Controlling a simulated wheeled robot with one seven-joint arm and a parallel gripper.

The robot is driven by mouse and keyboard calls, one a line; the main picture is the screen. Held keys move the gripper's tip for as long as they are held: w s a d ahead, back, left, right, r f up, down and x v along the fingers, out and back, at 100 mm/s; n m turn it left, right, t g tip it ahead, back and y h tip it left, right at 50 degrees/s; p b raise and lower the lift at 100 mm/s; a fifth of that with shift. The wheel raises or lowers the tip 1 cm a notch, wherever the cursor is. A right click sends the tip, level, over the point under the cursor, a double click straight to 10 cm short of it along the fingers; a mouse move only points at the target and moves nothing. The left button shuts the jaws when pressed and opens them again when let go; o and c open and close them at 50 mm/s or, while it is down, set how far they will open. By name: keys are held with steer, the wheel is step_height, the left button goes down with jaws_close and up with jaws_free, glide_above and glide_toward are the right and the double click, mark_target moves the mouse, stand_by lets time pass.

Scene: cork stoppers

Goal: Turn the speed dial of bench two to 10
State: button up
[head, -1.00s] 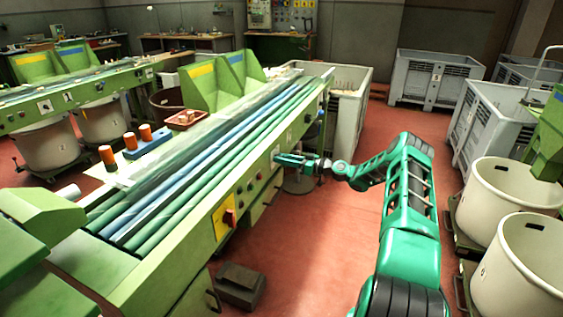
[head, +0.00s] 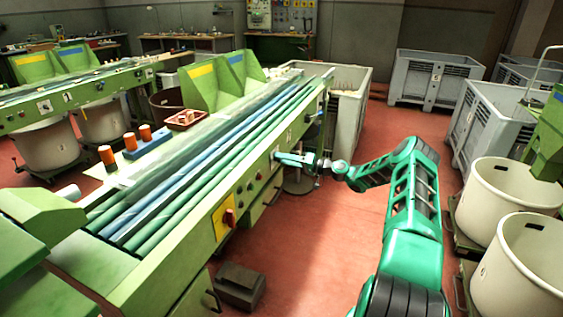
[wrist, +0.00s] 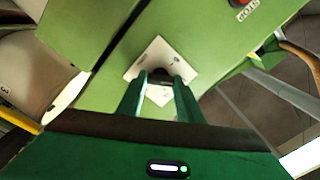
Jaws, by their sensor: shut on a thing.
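The speed dial's dark knob (wrist: 160,76) sits on a white diamond-tilted plate (wrist: 143,61) on the green bench front in the wrist view. My gripper (wrist: 160,88) is shut on this knob, one teal finger on each side; the fingers hide part of the plate and its markings. In the head view my gripper (head: 279,157) reaches the front face of the long green bench (head: 165,262) near its far end, and the knob is hidden there. I cannot read the dial's setting.
A red-and-yellow switch (head: 229,217) and several small knobs line the bench front. A red button (wrist: 240,3) is at the top of the wrist view. A dark box (head: 240,286) lies on the floor. Grey crates (head: 437,80) and cream tubs (head: 510,190) stand right.

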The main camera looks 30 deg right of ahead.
steer(key=shift+w+d+m, duration=0.1)
steer(key=shift+d+m, duration=0.25)
steer(key=shift+m, duration=0.25)
steer(key=o, duration=1.1)
steer(key=shift+f, duration=0.1)
steer(key=shift+a, duration=0.15)
steer(key=v, duration=1.1)
